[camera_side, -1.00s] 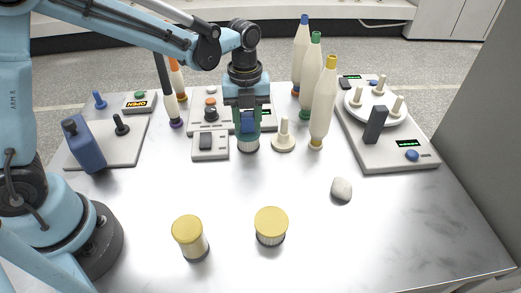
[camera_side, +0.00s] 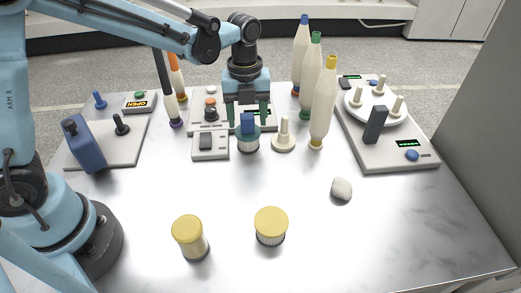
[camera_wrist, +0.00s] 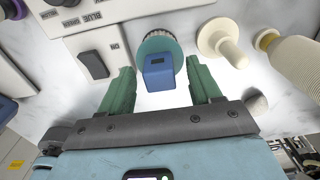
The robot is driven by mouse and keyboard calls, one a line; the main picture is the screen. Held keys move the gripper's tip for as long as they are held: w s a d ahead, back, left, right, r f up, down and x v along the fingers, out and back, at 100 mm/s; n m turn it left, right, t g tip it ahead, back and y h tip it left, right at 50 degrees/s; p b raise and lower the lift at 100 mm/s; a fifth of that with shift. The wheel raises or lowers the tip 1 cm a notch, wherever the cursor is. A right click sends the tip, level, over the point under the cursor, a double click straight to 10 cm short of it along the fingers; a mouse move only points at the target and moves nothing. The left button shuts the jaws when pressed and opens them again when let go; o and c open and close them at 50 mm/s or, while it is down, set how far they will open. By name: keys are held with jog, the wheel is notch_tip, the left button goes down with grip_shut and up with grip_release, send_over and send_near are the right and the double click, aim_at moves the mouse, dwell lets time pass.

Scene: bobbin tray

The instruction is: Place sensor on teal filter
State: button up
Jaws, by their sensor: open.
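The sensor is a small blue block (camera_side: 248,124) standing on top of the teal filter (camera_side: 248,141), a short ribbed cylinder with a teal cap. In the wrist view the blue sensor (camera_wrist: 159,72) rests on the round teal cap (camera_wrist: 158,44). My gripper (camera_side: 248,117) is open just above and around the sensor, and its green fingers are apart from it. In the wrist view the fingers (camera_wrist: 156,78) stand to either side with a gap. Nothing is held.
A cream peg on a round base (camera_side: 284,136) stands right of the filter, and a grey switch box (camera_side: 210,145) stands left. Tall bobbins (camera_side: 323,105) stand behind right. Two yellow-capped filters (camera_side: 271,224) (camera_side: 189,236) and a pale stone (camera_side: 342,189) are in front. The front table is mostly clear.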

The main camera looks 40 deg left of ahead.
notch_tip(320, 180, up, 10)
jog(key=n+t, duration=0.3)
jog(key=n, duration=0.9)
send_near(247, 115)
jog(key=s+a+r, duration=0.2)
jog(key=s+a, duration=0.1)
jog(key=s+a+f+n+t, duration=0.3)
jog(key=s+n, duration=0.3)
jog(key=n, duration=0.9)
jog(key=shift+s+f+t, duration=0.25)
jog(key=shift+f+t, duration=0.35)
jog(key=shift+f, duration=0.05)
